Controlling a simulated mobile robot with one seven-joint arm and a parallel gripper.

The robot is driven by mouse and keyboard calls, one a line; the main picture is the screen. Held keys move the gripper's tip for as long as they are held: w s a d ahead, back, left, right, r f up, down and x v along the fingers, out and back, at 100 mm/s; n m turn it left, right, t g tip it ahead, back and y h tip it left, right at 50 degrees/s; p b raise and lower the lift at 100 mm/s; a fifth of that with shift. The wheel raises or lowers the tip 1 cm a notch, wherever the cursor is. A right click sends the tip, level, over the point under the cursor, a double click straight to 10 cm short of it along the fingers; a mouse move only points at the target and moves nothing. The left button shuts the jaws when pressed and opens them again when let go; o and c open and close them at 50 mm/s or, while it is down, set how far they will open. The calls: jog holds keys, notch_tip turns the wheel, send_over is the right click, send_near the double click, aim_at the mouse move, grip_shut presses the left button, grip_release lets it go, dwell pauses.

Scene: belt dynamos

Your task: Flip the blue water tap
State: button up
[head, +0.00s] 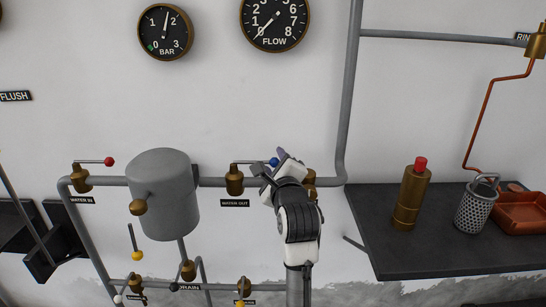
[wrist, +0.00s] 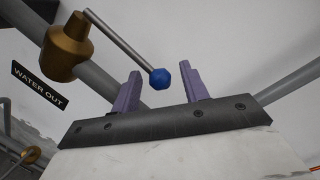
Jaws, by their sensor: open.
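The blue water tap is a brass valve (head: 235,181) with a thin grey lever ending in a blue knob (head: 274,161), above the WATER OUT label (head: 235,203). In the head view the lever points right, about level with the pipe. My gripper (head: 278,167) is at the knob end of the lever and hides part of the pipe behind it. In the wrist view the brass valve (wrist: 66,48) is at upper left and the blue knob (wrist: 160,78) shows between the two purple fingers of my open gripper (wrist: 160,88). No finger visibly touches the knob.
A red-knobbed tap (head: 82,177) and a grey cylindrical tank (head: 163,195) are on the left. Lower valves with yellow and white knobs sit below. A dark shelf (head: 365,215) at right holds a brass bottle (head: 410,198), a perforated metal basket (head: 476,207) and a copper-red tray (head: 522,212).

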jog(key=shift+w+a, duration=0.15)
jog(key=shift+w, duration=0.6)
jog(key=shift+w+a, duration=0.1)
jog(key=shift+w, duration=0.6)
jog(key=shift+c, duration=0.4)
grip_shut()
